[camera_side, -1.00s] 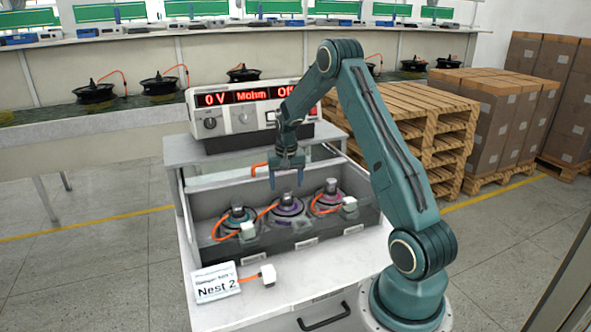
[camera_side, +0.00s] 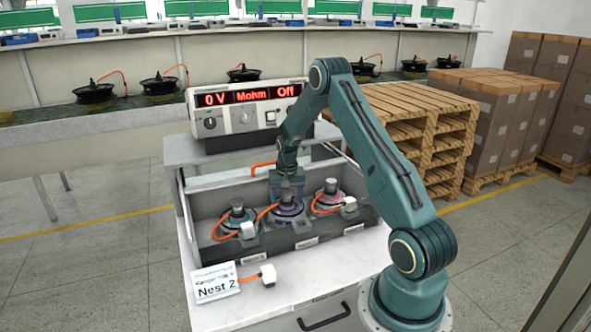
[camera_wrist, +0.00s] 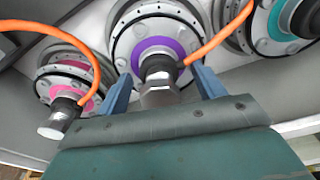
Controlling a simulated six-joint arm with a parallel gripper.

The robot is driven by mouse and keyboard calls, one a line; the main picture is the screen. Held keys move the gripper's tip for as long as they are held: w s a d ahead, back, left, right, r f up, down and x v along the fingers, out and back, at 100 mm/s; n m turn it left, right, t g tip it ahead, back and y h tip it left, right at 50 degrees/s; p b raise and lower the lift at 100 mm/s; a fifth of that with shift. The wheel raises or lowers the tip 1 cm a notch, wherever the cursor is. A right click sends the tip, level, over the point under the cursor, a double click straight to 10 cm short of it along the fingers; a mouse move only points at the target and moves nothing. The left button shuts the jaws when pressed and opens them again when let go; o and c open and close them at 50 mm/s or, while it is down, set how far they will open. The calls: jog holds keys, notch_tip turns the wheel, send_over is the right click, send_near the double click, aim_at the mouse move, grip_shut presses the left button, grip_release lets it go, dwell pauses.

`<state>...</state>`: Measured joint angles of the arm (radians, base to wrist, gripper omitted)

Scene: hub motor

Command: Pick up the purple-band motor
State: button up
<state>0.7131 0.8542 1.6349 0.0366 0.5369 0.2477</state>
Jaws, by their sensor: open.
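The purple-band motor (camera_side: 287,209) sits in the middle of the grey open-top box, between two other motors. In the wrist view its purple ring (camera_wrist: 151,50) and metal shaft (camera_wrist: 158,82) show between my fingers. My gripper (camera_side: 286,193) is open and lowered over this motor, with one finger on each side of the shaft. In the wrist view the gripper (camera_wrist: 163,90) has a visible gap around the shaft. The pink-band motor (camera_side: 330,193) is to the right and the teal-band motor (camera_side: 237,220) to the left in the side view.
Orange cables with white connectors (camera_side: 247,230) run from the motors. The box's front wall (camera_side: 300,240) stands close by. A tester (camera_side: 245,115) reading 0 V is behind. A "Nest 2" sign (camera_side: 216,283) and a loose white connector (camera_side: 268,275) are in front.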

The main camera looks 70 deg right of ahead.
jog(key=shift+f, duration=0.25)
dwell(0.3)
jog(key=c, duration=1.4)
jog(key=shift+o, duration=0.2)
jog(key=shift+w+d+r, duration=0.1)
jog(key=shift+r, duration=0.05)
